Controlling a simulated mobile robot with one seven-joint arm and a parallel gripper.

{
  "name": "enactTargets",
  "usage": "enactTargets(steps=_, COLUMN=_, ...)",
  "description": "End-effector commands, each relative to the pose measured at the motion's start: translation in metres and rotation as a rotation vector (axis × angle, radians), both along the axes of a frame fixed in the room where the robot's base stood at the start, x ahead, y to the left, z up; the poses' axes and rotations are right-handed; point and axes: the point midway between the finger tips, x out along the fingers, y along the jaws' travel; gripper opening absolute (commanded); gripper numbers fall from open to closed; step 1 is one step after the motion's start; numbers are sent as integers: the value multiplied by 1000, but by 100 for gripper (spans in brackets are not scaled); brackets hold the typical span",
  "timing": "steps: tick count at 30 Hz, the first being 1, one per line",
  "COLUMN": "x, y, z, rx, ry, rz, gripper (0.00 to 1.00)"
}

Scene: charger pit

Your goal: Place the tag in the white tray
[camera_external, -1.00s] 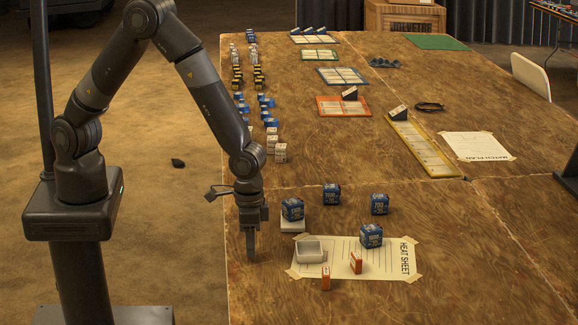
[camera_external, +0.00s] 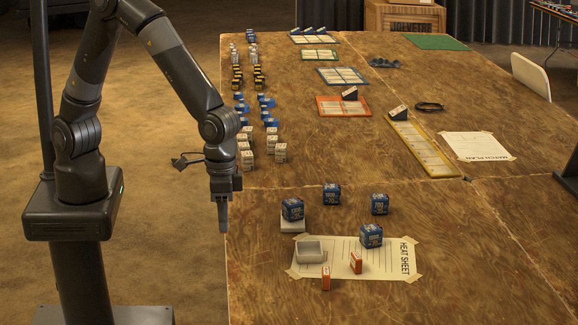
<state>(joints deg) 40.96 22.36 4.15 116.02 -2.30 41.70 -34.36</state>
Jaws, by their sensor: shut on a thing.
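The white tray (camera_external: 310,257) is a small open box on the left end of the heat sheet. One orange-red tag-like block (camera_external: 325,278) stands upright at the sheet's front edge, and another (camera_external: 355,263) stands on the sheet to the right of the tray. I cannot tell which piece is the task's tag. My gripper (camera_external: 223,226) points down near the table's left edge, left of the tray and apart from it. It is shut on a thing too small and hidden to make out.
Rows of small boxes (camera_external: 280,153) line the left edge farther back. The table's front right is clear.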

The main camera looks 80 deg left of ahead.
Motion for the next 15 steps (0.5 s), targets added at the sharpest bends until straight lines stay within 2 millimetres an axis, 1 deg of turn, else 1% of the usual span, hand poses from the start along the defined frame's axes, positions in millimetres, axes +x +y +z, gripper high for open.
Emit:
enactTargets(steps=1, x=19, y=2, z=3, rx=-1, ry=-1, rz=8, gripper=18)
enactTargets(steps=3, x=43, y=4, z=7, rx=-1, ry=-2, rz=13, gripper=18)
enactTargets(steps=6, x=73, y=9, z=13, rx=-1, ry=-1, rz=17, gripper=18)
enactTargets(steps=9, x=95, y=14, z=18, rx=-1, ry=-1, rz=19, gripper=18)
enactTargets(steps=12, x=109, y=19, z=20, rx=0, ry=0, rz=19, gripper=18)
enactTargets(steps=15, x=121, y=27, z=15, rx=0, ry=1, rz=22, gripper=18)
